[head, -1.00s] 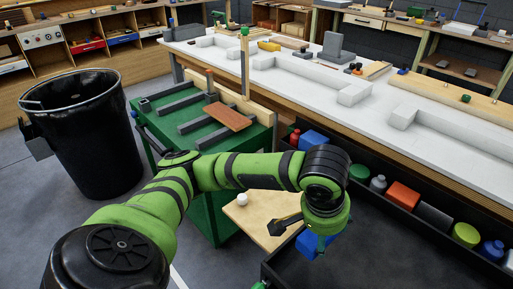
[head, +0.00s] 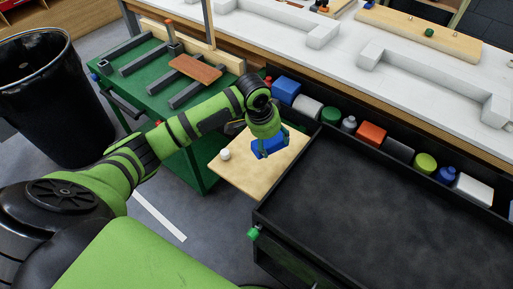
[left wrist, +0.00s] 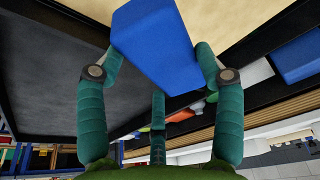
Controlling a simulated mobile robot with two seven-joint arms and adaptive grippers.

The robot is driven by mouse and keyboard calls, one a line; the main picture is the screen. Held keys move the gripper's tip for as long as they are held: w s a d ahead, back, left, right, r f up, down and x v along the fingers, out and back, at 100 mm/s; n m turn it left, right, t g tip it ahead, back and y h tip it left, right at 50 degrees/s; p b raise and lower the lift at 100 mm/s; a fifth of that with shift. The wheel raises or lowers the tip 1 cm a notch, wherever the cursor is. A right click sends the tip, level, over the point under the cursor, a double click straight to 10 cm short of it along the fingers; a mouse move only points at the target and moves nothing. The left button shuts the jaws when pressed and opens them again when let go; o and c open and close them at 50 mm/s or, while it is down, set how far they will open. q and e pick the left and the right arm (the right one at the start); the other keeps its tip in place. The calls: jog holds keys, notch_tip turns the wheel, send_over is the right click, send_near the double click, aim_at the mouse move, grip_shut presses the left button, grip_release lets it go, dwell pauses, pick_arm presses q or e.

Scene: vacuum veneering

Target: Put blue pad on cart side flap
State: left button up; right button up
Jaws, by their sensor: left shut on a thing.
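My left gripper (head: 270,140) is shut on the blue pad (head: 268,149) and holds it over the pale wooden cart side flap (head: 230,168). I cannot tell whether the pad touches the flap. A small white round item (head: 225,154) lies on the flap's left part. My right gripper is not in view.
The cart's dark top (head: 370,200) is wide and bare, with a raised rim. A rail behind it holds several items, including another blue block (head: 286,91). A green bench (head: 150,85) with dark bars and a brown board stands behind left. A black bin (head: 45,95) is far left.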

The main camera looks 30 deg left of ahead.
aim_at(256, 142)
pick_arm(q)
jog(key=a+f, duration=0.2)
jog(key=a, duration=0.2)
jog(key=shift+s+a+f, duration=0.2)
jog(key=shift+s+f, duration=0.2)
jog(key=shift+f, duration=2)
jog(key=shift+f, duration=0.1)
jog(key=o, duration=1.1)
jog(key=shift+o, duration=0.2)
jog(key=v, duration=1.2)
jog(key=shift+p, duration=0.45)
jog(key=shift+a, duration=0.15)
